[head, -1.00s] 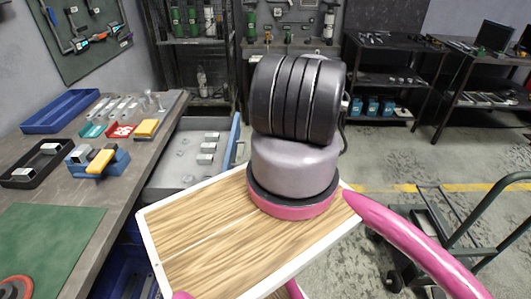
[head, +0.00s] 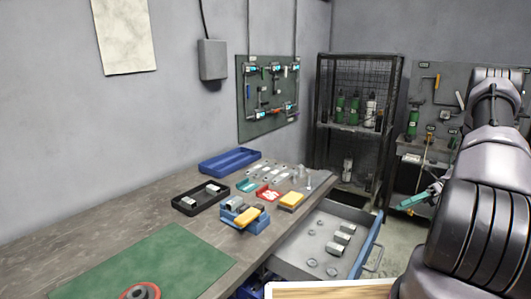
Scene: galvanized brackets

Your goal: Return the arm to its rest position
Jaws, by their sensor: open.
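My arm rises along the right edge, folded upward, with dark and grey links. A teal, finger-like part of what looks like my gripper (head: 417,200) sticks out to the left from behind the arm. The rest of the gripper is hidden, and I see nothing held there. Galvanized brackets (head: 341,238) lie in the open grey drawer (head: 300,262), with several round parts near them. More small metal pieces lie in the black tray (head: 187,208) on the bench.
The workbench (head: 60,248) runs along the left wall with a green mat (head: 150,265), a blue tray (head: 230,161), a blue bin (head: 243,220) and a yellow-topped block (head: 291,200). The drawer juts out right of the bench. A wire-mesh shelf (head: 357,92) stands behind.

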